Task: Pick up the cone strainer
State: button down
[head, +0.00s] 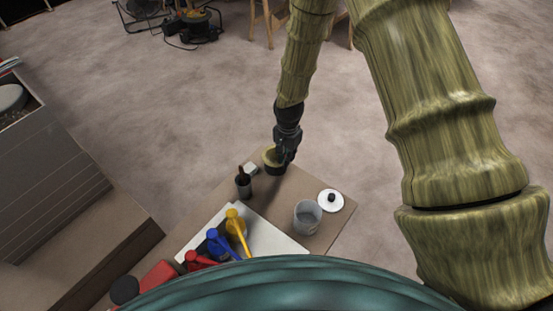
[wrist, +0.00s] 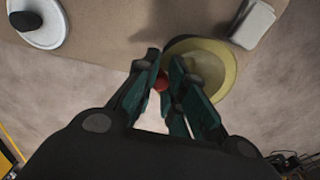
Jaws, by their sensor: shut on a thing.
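The cone strainer appears to be the round, pale yellow, bowl-like thing (wrist: 222,62) in the wrist view, at the table's corner. In the head view it shows as a small yellowish round thing (head: 269,158), partly hidden by my gripper. My gripper (head: 283,160) points down at it. In the wrist view the fingers (wrist: 165,84) are closed in at the strainer's near side, with one overlapping its rim. A small red piece (wrist: 160,83) shows between the fingertips; I cannot tell whether it is part of the strainer. Whether the strainer touches the table is unclear.
On the table (head: 290,195) stand a dark cup with a brown handle (head: 243,184), a small pale block (head: 251,168), a clear beaker (head: 307,218) and a white lid (head: 331,201). Red, blue and yellow handled things (head: 236,232) lie on a white tray. Floor surrounds the corner.

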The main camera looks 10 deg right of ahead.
notch_tip(320, 180, up, 10)
jog(key=shift+f+b, duration=0.1)
jog(key=shift+b, duration=0.6)
notch_tip(320, 180, up, 6)
jog(key=p, duration=0.5)
dwell(0.7)
